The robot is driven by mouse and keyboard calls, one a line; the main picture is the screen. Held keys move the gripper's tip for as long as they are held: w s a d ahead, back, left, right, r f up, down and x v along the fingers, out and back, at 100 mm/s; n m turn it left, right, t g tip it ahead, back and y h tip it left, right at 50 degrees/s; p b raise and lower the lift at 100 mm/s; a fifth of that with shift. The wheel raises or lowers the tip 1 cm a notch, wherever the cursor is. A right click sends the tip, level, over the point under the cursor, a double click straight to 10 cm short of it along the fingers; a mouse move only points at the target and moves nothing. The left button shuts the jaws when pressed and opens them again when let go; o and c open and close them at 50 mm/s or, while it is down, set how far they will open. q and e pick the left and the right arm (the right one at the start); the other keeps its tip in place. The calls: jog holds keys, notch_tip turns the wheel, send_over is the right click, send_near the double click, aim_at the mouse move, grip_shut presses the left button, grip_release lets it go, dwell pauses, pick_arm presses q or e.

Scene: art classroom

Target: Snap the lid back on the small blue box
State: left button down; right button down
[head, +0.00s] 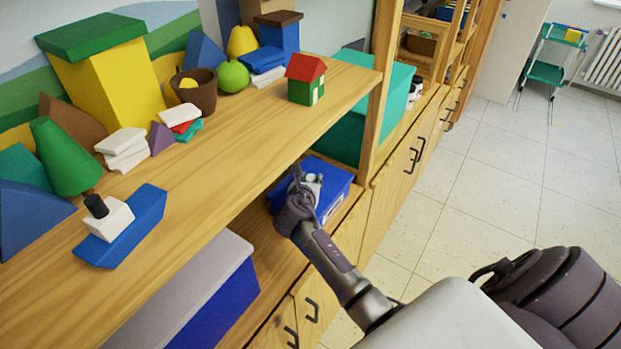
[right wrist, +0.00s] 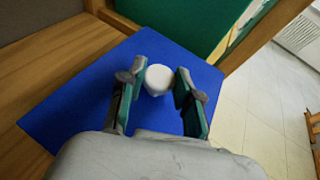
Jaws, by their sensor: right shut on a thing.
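The small blue box (head: 334,208) stands on the lower shelf, with a pale label on its front. Its flat blue lid (right wrist: 75,118) has a round white knob (right wrist: 158,78). My right gripper (head: 308,184) is over the box, its fingers on both sides of the knob in the right wrist view (right wrist: 160,84), shut on it. The lid lies at the top of the box in the head view; my gripper hides part of it, and I cannot tell whether it is fully seated. My left gripper is not in view.
A larger blue box with a grey lid (head: 178,285) stands on the lower shelf nearer to me. A teal box (head: 345,128) is just behind the small one. The upper shelf (head: 240,135) with toy blocks overhangs at left, and a wooden upright (head: 378,95) stands close by.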

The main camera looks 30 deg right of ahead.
jog(key=shift+c, duration=1.2)
grip_release()
notch_tip(320, 180, up, 6)
jog(key=p, duration=0.7)
jog(key=shift+p, duration=0.4)
grip_shut()
